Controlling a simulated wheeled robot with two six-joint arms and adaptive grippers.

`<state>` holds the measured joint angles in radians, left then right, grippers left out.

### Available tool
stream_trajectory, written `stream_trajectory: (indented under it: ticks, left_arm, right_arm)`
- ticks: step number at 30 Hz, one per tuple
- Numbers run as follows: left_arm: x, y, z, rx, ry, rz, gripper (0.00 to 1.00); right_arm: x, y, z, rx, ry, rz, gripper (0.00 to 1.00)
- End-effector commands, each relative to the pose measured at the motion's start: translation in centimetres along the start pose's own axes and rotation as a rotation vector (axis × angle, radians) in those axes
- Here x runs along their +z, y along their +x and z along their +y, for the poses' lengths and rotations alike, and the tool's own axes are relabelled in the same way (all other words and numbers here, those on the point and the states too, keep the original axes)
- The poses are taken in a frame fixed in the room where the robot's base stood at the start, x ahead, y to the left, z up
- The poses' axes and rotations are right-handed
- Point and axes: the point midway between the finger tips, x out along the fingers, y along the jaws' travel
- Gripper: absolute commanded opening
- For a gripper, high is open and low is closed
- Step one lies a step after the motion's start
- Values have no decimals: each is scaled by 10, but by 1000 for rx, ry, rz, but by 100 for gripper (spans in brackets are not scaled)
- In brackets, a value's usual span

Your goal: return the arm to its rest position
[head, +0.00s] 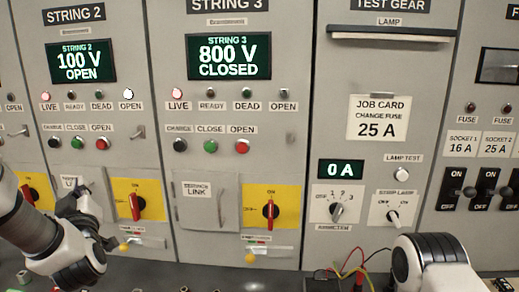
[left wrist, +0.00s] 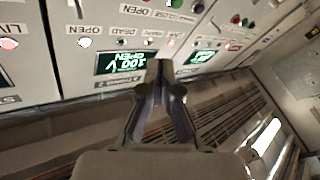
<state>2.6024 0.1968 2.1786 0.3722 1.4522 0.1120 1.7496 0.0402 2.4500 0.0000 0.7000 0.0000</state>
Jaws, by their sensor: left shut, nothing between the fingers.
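My left arm comes in at the lower left of the head view. Its gripper (head: 76,196) is in front of the String 2 panel, over the small link door left of a red rotary handle (head: 137,203). In the left wrist view the gripper's fingers (left wrist: 160,84) are together with nothing between them. My right arm (head: 432,262) shows only as a white and black link at the lower right of the head view; its gripper is out of the picture.
The String 2 display (head: 80,61) reads 100 V OPEN; the String 3 display (head: 228,56) reads 800 V CLOSED. A job card (head: 378,118) and a 0 A meter (head: 340,169) are on the test gear panel. A dark ledge with coloured leads (head: 357,268) runs below the cabinets.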

Motion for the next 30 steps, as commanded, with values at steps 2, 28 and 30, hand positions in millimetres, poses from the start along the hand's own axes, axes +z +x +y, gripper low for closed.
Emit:
stream_trajectory:
  ticks: [2, 28, 30]
  left_arm:
    - [22, -3, -7, -7, 23, -34, 0]
    - [384, -337, -195, -9, 522, -1292, 0]
    - [388, -389, -211, 4, 566, -1467, 0]
  right_arm:
    - [0, 1, 0, 0, 0, 1, 40]
    - [0, 12, 0, 0, 0, 0, 40]
    - [0, 13, 0, 0, 0, 0, 40]
